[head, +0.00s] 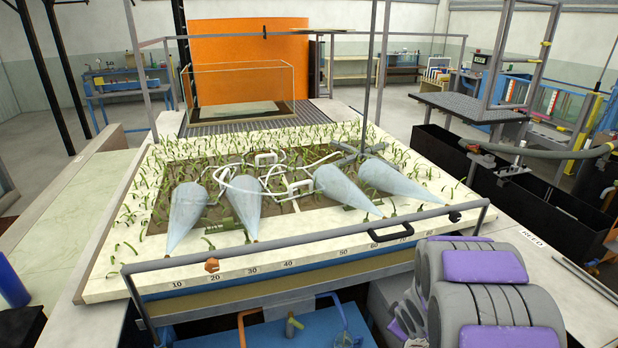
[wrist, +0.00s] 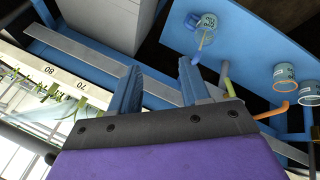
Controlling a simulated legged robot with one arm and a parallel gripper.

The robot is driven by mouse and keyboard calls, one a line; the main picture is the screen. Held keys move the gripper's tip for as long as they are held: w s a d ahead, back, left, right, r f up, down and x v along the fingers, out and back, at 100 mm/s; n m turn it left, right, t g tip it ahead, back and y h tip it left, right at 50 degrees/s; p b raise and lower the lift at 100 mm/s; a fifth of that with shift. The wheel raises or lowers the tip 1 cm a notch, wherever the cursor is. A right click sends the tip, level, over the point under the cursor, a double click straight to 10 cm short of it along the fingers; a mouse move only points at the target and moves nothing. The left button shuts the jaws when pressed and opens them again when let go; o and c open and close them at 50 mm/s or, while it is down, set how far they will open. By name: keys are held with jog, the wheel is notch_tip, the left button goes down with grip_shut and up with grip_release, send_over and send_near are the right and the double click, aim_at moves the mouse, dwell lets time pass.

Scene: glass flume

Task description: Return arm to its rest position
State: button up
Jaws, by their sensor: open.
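My gripper (wrist: 160,72) shows in the wrist view with its two blue-grey fingers apart and nothing between them. In the head view my grey and purple arm (head: 485,268) is folded low at the bottom right. It is in front of the flume's near rail, close to the white bench.
The flume bed (head: 270,262) holds green plants, white tubing (head: 245,185) and several pale cones (head: 187,214). A grey handrail (head: 290,242) runs along its near edge. Black tanks (head: 570,225) stand at right.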

jog(key=s+r+m+g+h, duration=0.2)
jog(key=s+r+m+g, duration=0.3)
jog(key=s+r, duration=0.8)
jog(key=s+a+r+m+g+y, duration=0.1)
jog(key=s+a, duration=0.2)
jog(key=s, duration=0.5)
jog(key=s+a+r+m+g+y, duration=0.1)
jog(key=s+a, duration=0.3)
jog(key=s, duration=0.4)
jog(key=s+a+r+m+g+b, duration=0.1)
jog(key=s+a+r+m, duration=0.1)
jog(key=s, duration=0.6)
jog(key=shift+s+a+r+y, duration=0.35)
jog(key=shift+a+y, duration=0.05)
jog(key=shift+a, duration=0.25)
dwell(3.7)
